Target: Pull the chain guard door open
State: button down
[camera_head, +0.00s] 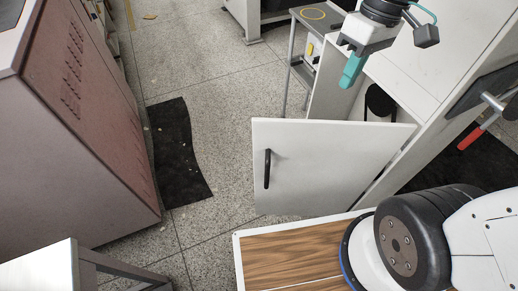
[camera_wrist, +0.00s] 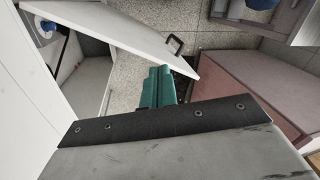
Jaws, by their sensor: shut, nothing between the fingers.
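The white chain guard door (camera_head: 325,165) stands swung out from the white cabinet, with its black handle (camera_head: 267,169) near the free edge at the left. In the wrist view the door (camera_wrist: 110,28) runs diagonally across the top, its handle (camera_wrist: 175,45) just above the fingers. My gripper (camera_head: 352,70) has teal fingers, is shut and empty, and hangs above and behind the door, on the side of the cabinet opening. The fingers also show in the wrist view (camera_wrist: 158,88). They appear apart from the handle; I cannot tell whether they touch the door.
The open cabinet holds a round black part (camera_head: 379,101). A red-handled lever (camera_head: 471,138) juts out at the right. A large reddish machine (camera_head: 85,125) stands at the left, with a black mat (camera_head: 178,153) beside it.

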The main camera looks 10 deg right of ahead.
jog(key=w+a+f+n+g+y, duration=0.1)
jog(key=w+a+f+n+g, duration=0.2)
jog(key=w+f, duration=0.45)
jog(key=n+g+y, duration=0.1)
jog(key=n+y, duration=0.2)
jog(key=n, duration=0.5)
send_near(264, 151)
jog(key=w+d+f, duration=0.1)
jog(key=w+f, duration=0.4)
jog(key=w, duration=0.2)
jog(key=s+a+f, duration=0.1)
jog(key=s+f, duration=0.1)
jog(key=s+a+f, duration=0.2)
jog(key=s+f, duration=0.1)
jog(key=s+a+f, duration=0.2)
jog(key=f, duration=0.1)
jog(key=shift+s+a, duration=0.1)
jog(key=shift+s, duration=0.15)
